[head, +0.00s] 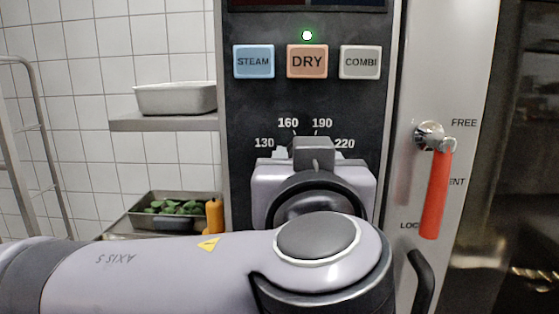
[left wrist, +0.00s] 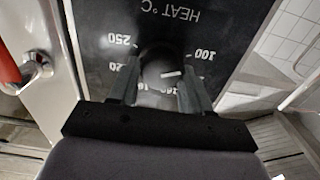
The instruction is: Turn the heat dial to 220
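The dark round heat dial (left wrist: 161,70) sits on the black oven panel. It appears upside down in the left wrist view, with a short white pointer line aimed right, towards the 100 side. The 250 and 100 marks are readable there, and my fingers partly cover other marks. My left gripper (left wrist: 160,88) is in front of the dial, its two fingers spread apart on either side of it. I cannot tell whether they touch it. In the head view my left gripper (head: 314,160) and arm hide the dial; the labels 130, 160, 190 and 220 show above. My right gripper is out of view.
Above the dial are the STEAM (head: 254,62), DRY (head: 307,61) and COMBI (head: 360,62) buttons, with a green light lit over DRY. A red door handle (head: 435,195) hangs at the right. A shelf with a white tray (head: 176,98) is at the left.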

